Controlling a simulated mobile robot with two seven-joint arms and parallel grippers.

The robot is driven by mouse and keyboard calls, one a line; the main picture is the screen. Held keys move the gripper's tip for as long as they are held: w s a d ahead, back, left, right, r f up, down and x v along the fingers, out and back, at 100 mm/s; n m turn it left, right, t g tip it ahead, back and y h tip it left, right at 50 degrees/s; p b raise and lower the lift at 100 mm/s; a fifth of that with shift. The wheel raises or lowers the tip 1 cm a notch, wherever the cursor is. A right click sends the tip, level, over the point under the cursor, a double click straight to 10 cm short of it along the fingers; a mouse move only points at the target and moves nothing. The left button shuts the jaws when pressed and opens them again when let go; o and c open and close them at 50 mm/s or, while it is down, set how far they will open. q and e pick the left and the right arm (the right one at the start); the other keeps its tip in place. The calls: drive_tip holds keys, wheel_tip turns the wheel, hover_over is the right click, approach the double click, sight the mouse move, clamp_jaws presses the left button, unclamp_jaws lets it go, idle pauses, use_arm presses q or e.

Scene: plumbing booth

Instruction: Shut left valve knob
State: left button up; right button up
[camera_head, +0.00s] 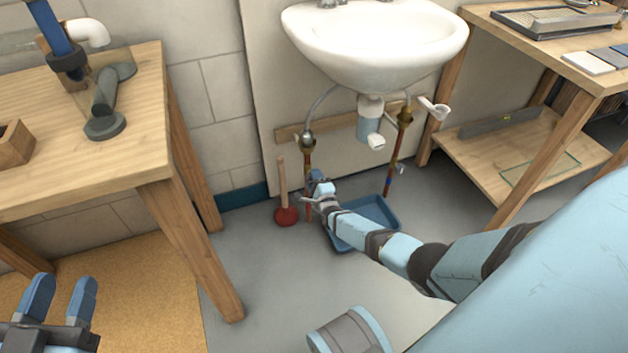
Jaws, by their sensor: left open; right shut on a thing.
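The left valve (308,141) is a small silver-grey fitting under the left side of the sink, on top of a copper pipe (307,162). Its knob is not clearly distinguishable. My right gripper (317,179) is at the lower part of this pipe, below the valve. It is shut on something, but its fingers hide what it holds. My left gripper (60,299) is open and empty at the bottom left, far from the valve.
A white sink (376,42) hangs above. The right valve (405,116) has a white handle (434,108). A red plunger (286,215) and a blue tray (374,213) are on the floor. Wooden tables stand left (130,150) and right (540,45).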

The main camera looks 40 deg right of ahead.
drive_tip(key=o, duration=0.9)
use_arm(q)
drive_tip(key=shift+r, duration=0.1)
drive_tip(key=s+n+p, duration=0.1)
drive_tip(key=p, duration=0.1)
drive_tip(key=s+d+n+g+p, duration=0.1)
drive_tip(key=p, duration=0.1)
drive_tip(key=s+d+f+n+g+y+p, duration=0.1)
drive_tip(key=n+p, duration=0.1)
use_arm(e)
drive_tip(key=v, duration=1.4)
